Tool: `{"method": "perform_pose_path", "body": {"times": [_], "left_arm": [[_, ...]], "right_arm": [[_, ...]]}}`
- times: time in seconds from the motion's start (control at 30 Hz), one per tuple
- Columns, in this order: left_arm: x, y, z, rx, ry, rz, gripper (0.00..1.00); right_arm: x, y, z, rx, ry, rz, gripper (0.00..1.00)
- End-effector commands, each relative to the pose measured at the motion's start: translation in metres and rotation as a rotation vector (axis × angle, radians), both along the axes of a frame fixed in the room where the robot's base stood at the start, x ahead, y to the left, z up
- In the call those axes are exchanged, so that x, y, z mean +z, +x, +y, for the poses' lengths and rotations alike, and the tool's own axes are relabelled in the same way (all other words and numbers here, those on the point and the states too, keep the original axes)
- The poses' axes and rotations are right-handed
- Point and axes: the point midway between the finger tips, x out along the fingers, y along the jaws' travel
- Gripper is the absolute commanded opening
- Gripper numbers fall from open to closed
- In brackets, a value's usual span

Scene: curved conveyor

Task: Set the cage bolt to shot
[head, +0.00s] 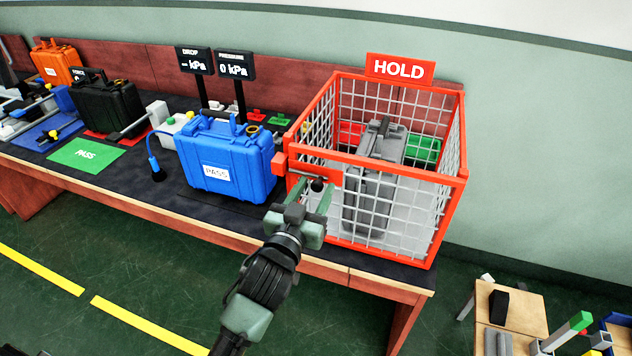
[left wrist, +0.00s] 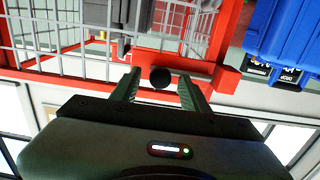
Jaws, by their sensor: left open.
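The red wire cage (head: 402,167) with a HOLD sign stands at the right end of the bench, a grey case (head: 374,160) inside it. The cage bolt is at its front left corner: a grey rod (head: 300,173) on a red plate, with a black knob (head: 317,185). A red block (head: 279,164) sits left of the plate. I cannot tell whether the rod enters it. My left gripper (head: 314,198) is open, fingers pointing at the bolt. In the left wrist view the black knob (left wrist: 160,77) shows between the two green fingers, with gaps on both sides. My right gripper is out of view.
A blue case (head: 225,160) marked PASS stands close left of the cage. Two gauge displays (head: 214,63) rise behind it. A green PASS mat (head: 87,154) and black and orange cases are farther left. A small wooden table (head: 508,310) stands on the floor at lower right.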

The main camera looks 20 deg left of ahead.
Motion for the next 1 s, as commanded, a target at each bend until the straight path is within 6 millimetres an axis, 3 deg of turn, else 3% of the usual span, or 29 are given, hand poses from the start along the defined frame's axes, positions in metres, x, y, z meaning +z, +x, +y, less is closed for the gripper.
{"method": "perform_pose_path", "body": {"times": [0.2, 0.47, 0.63, 1.0], "left_arm": [[0.000, 0.017, -0.001, 0.000, 0.001, 0.001, 0.46], [-0.001, 0.018, -0.001, 0.000, 0.001, 0.002, 0.46], [-0.001, 0.018, -0.001, -0.001, 0.000, 0.002, 0.00], [-0.001, 0.018, -0.001, -0.001, 0.000, 0.002, 0.00]], "right_arm": [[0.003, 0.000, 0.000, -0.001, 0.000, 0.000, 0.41], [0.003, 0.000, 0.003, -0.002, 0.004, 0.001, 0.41], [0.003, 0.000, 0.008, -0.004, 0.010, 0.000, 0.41], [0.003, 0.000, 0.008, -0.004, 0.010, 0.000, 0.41]]}}
